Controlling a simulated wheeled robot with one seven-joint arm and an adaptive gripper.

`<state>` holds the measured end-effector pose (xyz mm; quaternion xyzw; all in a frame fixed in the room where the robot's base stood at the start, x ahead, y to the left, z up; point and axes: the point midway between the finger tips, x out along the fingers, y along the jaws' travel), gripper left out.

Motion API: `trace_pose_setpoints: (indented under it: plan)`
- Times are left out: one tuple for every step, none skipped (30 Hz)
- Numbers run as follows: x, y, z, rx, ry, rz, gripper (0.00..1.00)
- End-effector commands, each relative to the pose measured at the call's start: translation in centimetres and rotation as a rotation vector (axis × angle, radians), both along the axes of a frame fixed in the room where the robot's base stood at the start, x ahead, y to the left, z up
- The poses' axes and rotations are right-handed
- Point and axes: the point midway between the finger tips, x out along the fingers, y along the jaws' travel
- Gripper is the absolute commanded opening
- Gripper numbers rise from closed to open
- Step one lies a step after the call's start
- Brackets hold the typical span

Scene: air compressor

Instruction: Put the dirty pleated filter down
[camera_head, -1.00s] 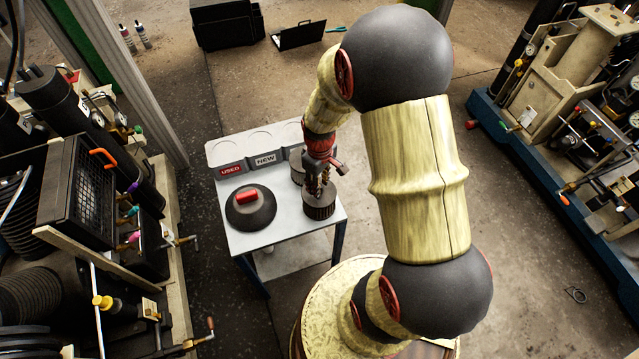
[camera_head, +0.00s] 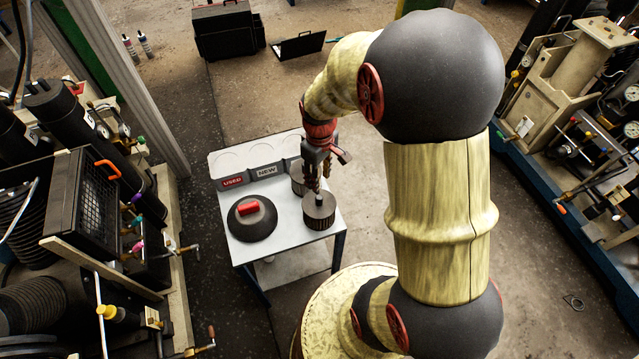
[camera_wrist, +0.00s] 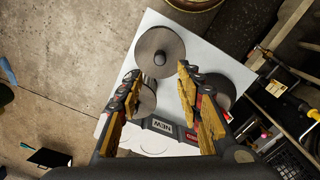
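A pleated filter (camera_head: 319,212) with dark pleated sides and a grey round top stands upright on the front right of a small white table (camera_head: 290,232). In the wrist view its round top (camera_wrist: 160,50), with a small centre knob, lies just beyond my fingertips. My gripper (camera_head: 317,187) is just above it, pointing down. In the wrist view my gripper (camera_wrist: 159,72) has its fingers spread wide, with nothing between them. A second round filter (camera_head: 297,180) stands behind, by the NEW label, partly hidden by my gripper. I cannot tell from looks which filter is dirty.
A black dome-shaped cover (camera_head: 252,218) with a red handle sits on the table's left. USED (camera_head: 232,182) and NEW (camera_head: 267,170) labels mark the back ledge. The compressor machinery (camera_head: 90,220) stands at left. Other machinery (camera_head: 570,120) stands at right.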

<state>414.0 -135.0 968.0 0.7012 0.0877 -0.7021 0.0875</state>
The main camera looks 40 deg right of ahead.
Motion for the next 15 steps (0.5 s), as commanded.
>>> trace_pose_setpoints:
  plan:
    - [0.1, 0.0, 0.8, 0.000, -0.002, 0.000, 0.36]
    - [0.1, 0.0, 1.0, -0.001, -0.002, 0.000, 0.36]
    - [0.1, 0.0, 1.3, 0.000, -0.002, 0.000, 0.36]
    - [0.0, 0.0, 1.5, -0.001, -0.001, 0.000, 0.36]
    - [0.0, 0.0, 1.7, 0.000, -0.002, 0.000, 0.36]
    - [0.0, 0.2, 2.2, -0.002, -0.007, -0.001, 0.36]
    - [0.1, 0.4, 2.7, -0.005, -0.014, -0.003, 0.36]
    - [0.2, 0.6, 3.5, -0.008, -0.025, -0.007, 0.36]
    - [0.2, 1.1, 4.7, -0.014, -0.043, -0.015, 0.36]
    - [0.1, 1.7, 5.9, -0.018, -0.061, -0.021, 0.36]
    - [0.0, 2.3, 7.3, -0.023, -0.081, -0.029, 0.36]
    - [-0.3, 3.3, 9.3, -0.027, -0.112, -0.043, 0.36]
    - [-0.7, 4.1, 10.9, -0.031, -0.140, -0.055, 0.36]
    - [-1.1, 5.0, 12.5, -0.033, -0.168, -0.068, 0.36]
    - [-1.9, 6.1, 14.6, -0.032, -0.206, -0.087, 0.36]
